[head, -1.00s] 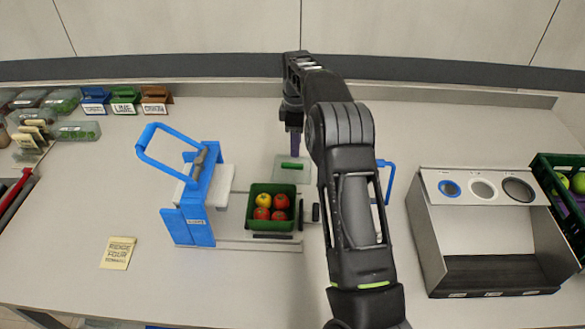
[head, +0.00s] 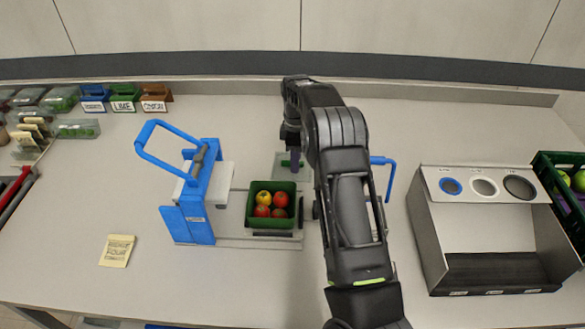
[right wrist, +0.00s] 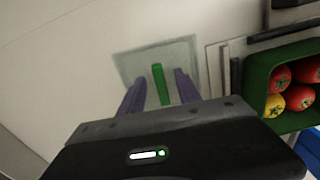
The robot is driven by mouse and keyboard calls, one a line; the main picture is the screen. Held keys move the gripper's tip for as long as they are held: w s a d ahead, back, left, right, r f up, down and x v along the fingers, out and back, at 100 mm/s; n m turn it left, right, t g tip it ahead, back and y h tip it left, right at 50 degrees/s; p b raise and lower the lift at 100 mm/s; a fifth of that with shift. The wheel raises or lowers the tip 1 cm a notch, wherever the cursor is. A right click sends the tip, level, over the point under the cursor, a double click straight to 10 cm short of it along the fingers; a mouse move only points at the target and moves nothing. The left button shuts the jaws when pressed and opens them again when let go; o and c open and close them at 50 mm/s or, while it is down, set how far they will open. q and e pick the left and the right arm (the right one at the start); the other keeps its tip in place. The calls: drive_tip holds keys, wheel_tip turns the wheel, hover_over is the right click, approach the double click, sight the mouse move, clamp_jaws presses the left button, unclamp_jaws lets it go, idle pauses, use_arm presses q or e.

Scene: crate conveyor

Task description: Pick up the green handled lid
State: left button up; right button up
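The lid, a flat translucent greyish plate (right wrist: 181,56) with a green bar handle (right wrist: 159,84), lies on the table behind the green crate. In the head view the lid (head: 280,172) is partly hidden by my right arm. My right gripper (right wrist: 159,93) is open, with its two purple fingers on either side of the handle and gaps between. In the head view the right gripper (head: 294,162) points down over the lid. Whether the fingers touch the lid, I cannot tell. My left gripper is not in view.
A green crate (head: 272,222) with red and yellow produce stands in front of the lid, beside a blue-handled press (head: 196,195). A grey bin box (head: 432,245) stands right. Small containers (head: 124,106) are back left. The table behind the lid is clear.

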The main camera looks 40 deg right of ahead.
drive_tip(key=shift+c, duration=0.3)
clamp_jaws()
idle(0.5)
